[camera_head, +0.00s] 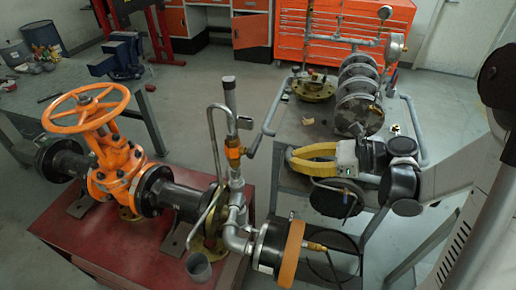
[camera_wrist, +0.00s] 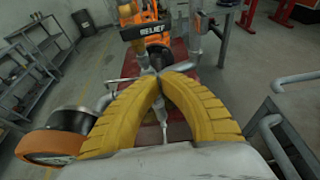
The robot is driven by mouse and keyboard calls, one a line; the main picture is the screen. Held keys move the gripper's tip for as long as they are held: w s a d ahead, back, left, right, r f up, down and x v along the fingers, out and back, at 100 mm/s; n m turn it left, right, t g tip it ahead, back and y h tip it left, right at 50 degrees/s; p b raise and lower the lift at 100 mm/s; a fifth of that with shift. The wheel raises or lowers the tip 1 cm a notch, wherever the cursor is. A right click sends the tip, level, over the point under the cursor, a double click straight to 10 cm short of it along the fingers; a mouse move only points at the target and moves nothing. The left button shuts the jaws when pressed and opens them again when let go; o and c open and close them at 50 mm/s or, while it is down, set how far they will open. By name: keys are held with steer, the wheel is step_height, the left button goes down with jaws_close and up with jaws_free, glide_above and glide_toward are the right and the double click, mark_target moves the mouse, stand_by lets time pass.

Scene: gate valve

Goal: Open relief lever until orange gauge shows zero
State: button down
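The relief valve (camera_head: 234,152) has an orange body on a vertical grey pipe, and a grey lever (camera_head: 254,143) slants up to its right.
An orange gate valve handwheel (camera_head: 88,108) stands at left on the red bench (camera_head: 110,240). Bent grey pipes rise between it and the relief valve. A cart (camera_head: 290,180) with flanges and a small gauge (camera_head: 395,45) is behind my gripper. Floor shows between bench and cart.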

mark_target(255, 145)
steer(key=b+x, duration=0.3)
steer(key=x, duration=0.7)
step_height(255, 145, up, 4)
steer(key=shift+a+f, duration=0.1)
